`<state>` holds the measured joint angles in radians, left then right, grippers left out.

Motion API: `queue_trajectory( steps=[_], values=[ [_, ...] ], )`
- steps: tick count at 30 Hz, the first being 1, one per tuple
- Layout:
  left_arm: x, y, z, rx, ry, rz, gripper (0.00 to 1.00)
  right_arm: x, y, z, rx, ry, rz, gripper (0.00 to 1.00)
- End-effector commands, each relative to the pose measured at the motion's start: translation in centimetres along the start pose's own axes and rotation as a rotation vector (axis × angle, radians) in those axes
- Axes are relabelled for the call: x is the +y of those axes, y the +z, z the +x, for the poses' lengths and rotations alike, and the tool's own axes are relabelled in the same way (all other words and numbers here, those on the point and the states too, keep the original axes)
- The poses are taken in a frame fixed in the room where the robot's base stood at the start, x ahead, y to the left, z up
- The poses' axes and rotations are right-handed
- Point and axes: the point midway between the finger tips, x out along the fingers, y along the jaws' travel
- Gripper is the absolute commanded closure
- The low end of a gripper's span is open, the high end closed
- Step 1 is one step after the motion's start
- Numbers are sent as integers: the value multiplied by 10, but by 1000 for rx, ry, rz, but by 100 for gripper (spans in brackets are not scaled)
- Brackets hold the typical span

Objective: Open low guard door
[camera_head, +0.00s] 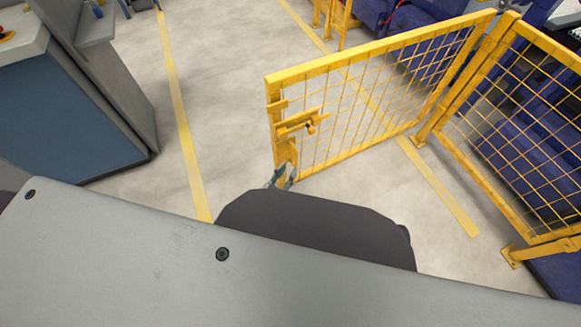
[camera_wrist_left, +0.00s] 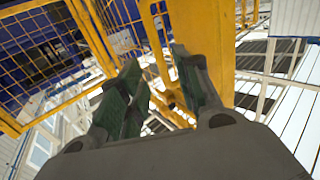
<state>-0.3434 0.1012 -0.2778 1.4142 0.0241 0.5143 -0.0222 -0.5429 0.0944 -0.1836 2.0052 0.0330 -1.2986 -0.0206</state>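The low guard door (camera_head: 375,95) is a yellow frame with wire mesh, right of centre in the head view. It stands swung out at an angle from the fixed fence line. Its yellow latch (camera_head: 303,124) sits on the free edge, nearest me. My left gripper (camera_head: 282,176) is low at this free edge, below the latch, with the rest of it largely hidden. In the left wrist view, the green-padded fingers of the left gripper (camera_wrist_left: 157,88) are apart, with yellow frame bars showing between and behind them. Contact is unclear. My right gripper is out of view.
A fixed yellow mesh panel (camera_head: 515,130) meets the door at a post on the right, with blue machinery behind it. A grey and blue cabinet (camera_head: 75,110) stands at the left. The floor (camera_head: 225,80) between cabinet and door is clear, with yellow lines.

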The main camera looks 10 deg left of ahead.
Motion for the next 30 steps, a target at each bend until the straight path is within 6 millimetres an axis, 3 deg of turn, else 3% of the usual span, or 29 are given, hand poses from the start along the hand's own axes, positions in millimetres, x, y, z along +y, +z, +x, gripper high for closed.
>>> queue_trajectory(
  steps=[9,15,30],
  values=[
    [0,1,-33,-2,0,0,67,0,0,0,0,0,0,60],
    [0,1,-45,-1,0,0,67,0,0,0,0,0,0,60],
    [0,0,-47,-1,0,0,67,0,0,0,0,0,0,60]
  ],
)
